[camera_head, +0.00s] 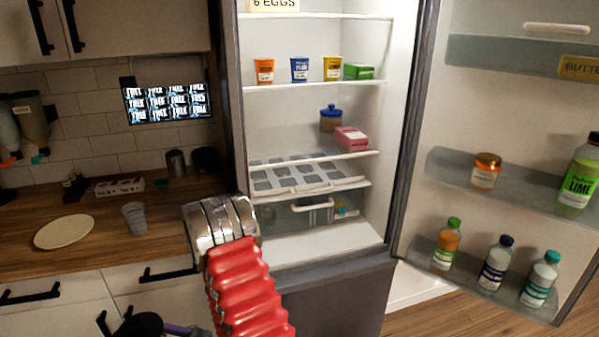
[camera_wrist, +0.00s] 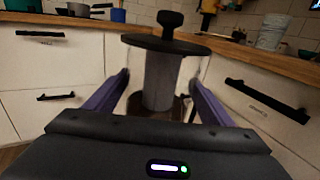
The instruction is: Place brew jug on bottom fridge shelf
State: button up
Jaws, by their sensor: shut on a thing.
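The brew jug (camera_wrist: 163,80) is a clear press jug with a black lid and knob, standing roughly upright in the wrist view. My gripper (camera_wrist: 158,84) is shut on it, with a purple finger on each side. In the head view the jug's black lid (camera_head: 138,325) shows at the bottom edge beside a purple finger (camera_head: 183,330), in front of the lower cabinets; the rest is cut off. The fridge (camera_head: 318,130) stands open. Its bottom shelf (camera_head: 335,240) is white and mostly bare at the front, below a rack and a white-handled part.
The open fridge door (camera_head: 490,110) holds bottles and jars on the right. My red arm stands before the fridge's left side. A wooden counter (camera_head: 100,215) with a plate (camera_head: 65,232) and a cup (camera_head: 134,218) lies left. Cups and boxes occupy the upper shelves.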

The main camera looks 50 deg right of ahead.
aim_at(305, 146)
jog(key=u, duration=0.05)
jog(key=k, duration=1.1)
jog(key=z, duration=0.6)
jog(key=i, duration=1)
